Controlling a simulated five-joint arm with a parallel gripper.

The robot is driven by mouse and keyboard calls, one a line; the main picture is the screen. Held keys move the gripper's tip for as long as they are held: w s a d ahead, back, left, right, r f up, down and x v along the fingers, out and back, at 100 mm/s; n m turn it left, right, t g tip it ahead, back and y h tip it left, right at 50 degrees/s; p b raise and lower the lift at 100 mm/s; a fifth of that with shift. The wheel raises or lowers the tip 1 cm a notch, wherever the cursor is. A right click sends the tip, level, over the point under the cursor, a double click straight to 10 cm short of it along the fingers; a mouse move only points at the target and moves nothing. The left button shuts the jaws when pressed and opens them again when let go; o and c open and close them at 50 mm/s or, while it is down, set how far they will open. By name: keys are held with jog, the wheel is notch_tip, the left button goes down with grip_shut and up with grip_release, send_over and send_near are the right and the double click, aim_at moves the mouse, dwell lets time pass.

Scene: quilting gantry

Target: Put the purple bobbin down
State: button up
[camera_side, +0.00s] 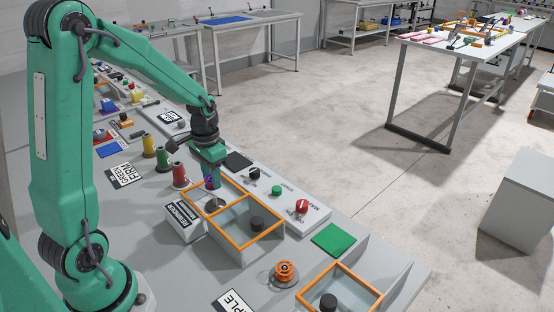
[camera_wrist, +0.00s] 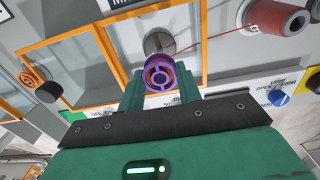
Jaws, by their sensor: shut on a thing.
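My gripper (camera_side: 213,184) is shut on the purple bobbin (camera_side: 208,182). A grey round post (camera_wrist: 158,42) shows just beyond the bobbin in the wrist view. I cannot tell whether the bobbin touches it. A red thread (camera_wrist: 222,37) runs from the red spool (camera_wrist: 283,20) towards the bobbin.
The bin's right compartment holds a black peg (camera_side: 257,223). An orange bobbin (camera_side: 285,271) stands on the bench to its right, near a second orange-rimmed bin (camera_side: 352,270). A panel with a red knob (camera_side: 302,206) lies behind. Thread spools (camera_side: 163,160) stand to the left.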

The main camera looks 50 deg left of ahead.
notch_tip(320, 180, up, 8)
jog(key=w+d, duration=0.7)
jog(key=d, duration=3.1)
jog(key=f, duration=0.4)
jog(key=shift+s+a, duration=0.2)
jog(key=shift+f, duration=0.4)
send_over(334, 239)
notch_tip(334, 239, down, 7)
jog(key=shift+f, duration=2)
